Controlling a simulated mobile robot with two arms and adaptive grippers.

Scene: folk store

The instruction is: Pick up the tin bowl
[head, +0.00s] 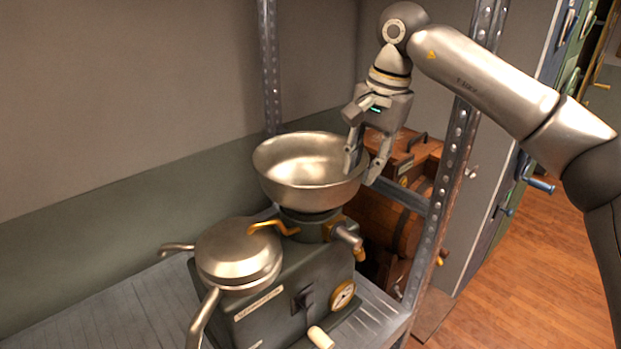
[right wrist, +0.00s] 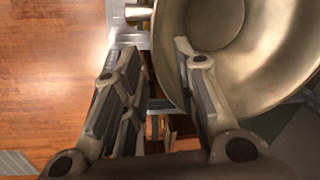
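The tin bowl (head: 305,178) is a wide, shiny metal bowl. It sits upright on top of a dark green machine (head: 290,300) on a metal shelf. My right gripper (head: 362,178) points down at the bowl's right rim, fingers apart. One finger overlaps the bowl's inside and the other is outside the rim. In the right wrist view, the bowl (right wrist: 245,45) fills the upper right. The right finger of my gripper (right wrist: 155,48) lies over it and the left finger is clear of it. Contact with the rim cannot be told. My left gripper is not in view.
A round metal lidded pan (head: 238,250) with handles sits on the machine's left. A riveted shelf post (head: 455,150) stands right of the bowl, close to my right arm. Wooden crates (head: 400,170) stand behind. Bare shelf (head: 110,305) lies at left.

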